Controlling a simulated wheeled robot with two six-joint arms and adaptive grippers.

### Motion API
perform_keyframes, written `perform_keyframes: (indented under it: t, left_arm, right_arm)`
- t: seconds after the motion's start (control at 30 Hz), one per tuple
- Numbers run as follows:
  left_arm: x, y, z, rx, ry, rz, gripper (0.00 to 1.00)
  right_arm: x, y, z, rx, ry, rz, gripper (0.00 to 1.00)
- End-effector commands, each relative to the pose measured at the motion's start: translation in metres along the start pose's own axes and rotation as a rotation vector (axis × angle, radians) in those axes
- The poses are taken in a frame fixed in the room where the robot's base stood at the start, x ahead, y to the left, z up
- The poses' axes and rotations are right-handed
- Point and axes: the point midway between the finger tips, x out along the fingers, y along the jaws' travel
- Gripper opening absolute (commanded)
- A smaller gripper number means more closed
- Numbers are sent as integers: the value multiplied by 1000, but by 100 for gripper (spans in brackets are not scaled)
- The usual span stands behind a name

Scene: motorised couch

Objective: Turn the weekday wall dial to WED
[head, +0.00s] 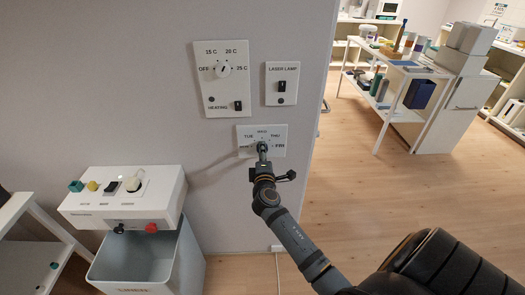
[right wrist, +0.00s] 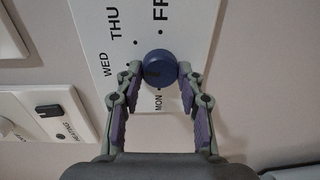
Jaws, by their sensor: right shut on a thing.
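The weekday dial is a white wall plate (head: 279,147) with day labels around a small round knob. In the head view its lettering is small, and my gripper covers most of the knob. In the right wrist view the plate (right wrist: 138,48) shows MON, WED, THU and part of FRI. The dark blue knob (right wrist: 160,65) sits between the fingertips. My right gripper (head: 262,152) is at the dial, and in the wrist view (right wrist: 158,70) its two fingers are closed on the knob from both sides. I cannot tell which day the knob points to. My left gripper is not in view.
Above the dial are a heating panel (head: 212,90) and a laser lamp switch (head: 282,97). A white control box (head: 100,210) with buttons stands lower left, over a grey bin (head: 150,262). The wall ends just right of the dial; open floor (head: 345,195) lies beyond.

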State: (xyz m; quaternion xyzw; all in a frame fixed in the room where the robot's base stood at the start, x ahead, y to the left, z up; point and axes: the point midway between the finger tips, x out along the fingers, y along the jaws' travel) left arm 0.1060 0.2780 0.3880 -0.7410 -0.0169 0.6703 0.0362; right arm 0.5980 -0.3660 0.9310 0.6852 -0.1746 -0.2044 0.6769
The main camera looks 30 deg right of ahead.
Motion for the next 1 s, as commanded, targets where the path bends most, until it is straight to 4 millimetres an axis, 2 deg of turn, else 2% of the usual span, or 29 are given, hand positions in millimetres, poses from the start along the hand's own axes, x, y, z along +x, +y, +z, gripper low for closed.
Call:
perform_keyframes:
  t: [0.3,0.87,0.9,1.0]
  left_arm:
    - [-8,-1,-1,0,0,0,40]
    - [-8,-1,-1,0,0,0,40]
    - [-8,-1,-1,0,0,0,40]
    - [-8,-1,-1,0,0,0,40]
  right_arm:
    - [0,0,0,-126,-6,-2,6]
    - [0,-1,0,-156,-7,-2,6]
    - [0,-1,0,-156,-7,-2,39]
    - [0,-1,0,-156,-7,-2,53]
